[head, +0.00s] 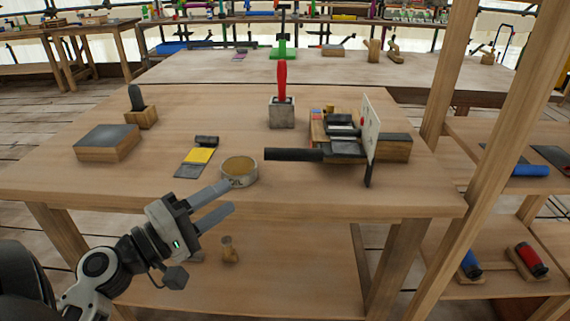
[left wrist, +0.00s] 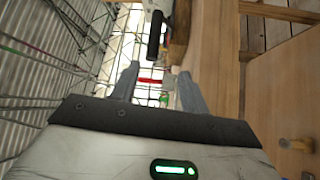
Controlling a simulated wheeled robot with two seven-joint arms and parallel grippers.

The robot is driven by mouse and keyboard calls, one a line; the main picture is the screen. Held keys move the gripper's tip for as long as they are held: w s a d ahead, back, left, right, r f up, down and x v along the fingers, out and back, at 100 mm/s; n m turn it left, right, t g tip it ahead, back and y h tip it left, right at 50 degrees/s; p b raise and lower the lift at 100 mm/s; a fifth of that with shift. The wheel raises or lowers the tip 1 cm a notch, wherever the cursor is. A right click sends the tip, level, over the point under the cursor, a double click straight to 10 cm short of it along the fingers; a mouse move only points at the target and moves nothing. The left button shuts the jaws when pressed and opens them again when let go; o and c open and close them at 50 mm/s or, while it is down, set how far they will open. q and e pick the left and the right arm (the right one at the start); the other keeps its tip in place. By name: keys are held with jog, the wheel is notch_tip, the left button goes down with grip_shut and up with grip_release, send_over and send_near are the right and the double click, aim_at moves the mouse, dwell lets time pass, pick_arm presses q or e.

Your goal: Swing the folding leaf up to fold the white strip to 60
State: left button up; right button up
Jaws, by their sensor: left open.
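The folding device (head: 345,148) sits on the right of the bench, a wooden block with dark metal parts. Its black bar-shaped handle (head: 293,154) sticks out to the left and lies about level. A pale upright plate with small marks (head: 370,128) stands at its right end. A small white piece, perhaps the strip (head: 342,131), shows on top; its fold angle cannot be told. My left gripper (head: 230,195) is open and empty, in front of the bench edge, left of and below the handle. In the left wrist view a black bar (left wrist: 155,35), likely the handle, lies beyond the open fingers (left wrist: 158,70).
A round tin (head: 238,172) marked OIL stands near the front edge, close beyond my left gripper. A yellow and grey brush-like tool (head: 197,156), a dark-topped block (head: 108,142) and a red-handled tool in a holder (head: 282,105) are on the bench. A wooden post (head: 480,160) rises at right.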

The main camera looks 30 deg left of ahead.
aim_at(277, 158)
pick_arm(q)
jog(key=p+x, duration=0.2)
jog(key=x, duration=0.3)
jog(key=r+p+x, duration=0.1)
jog(key=p+x, duration=0.1)
jog(key=x, duration=0.2)
jog(key=p+x, duration=0.2)
jog(key=x, duration=0.3)
jog(key=shift+w+a+r, duration=0.1)
jog(key=shift+w+r, duration=0.2)
jog(key=shift+r, duration=0.05)
jog(key=shift+w, duration=0.5)
pick_arm(e)
notch_tip(277, 158, up, 2)
jog(key=shift+w+d+r+g, duration=0.1)
jog(key=shift+d+r+g, duration=0.1)
jog(key=shift+g, duration=0.1)
pick_arm(q)
grip_shut()
pick_arm(e)
jog(key=shift+a, duration=0.1)
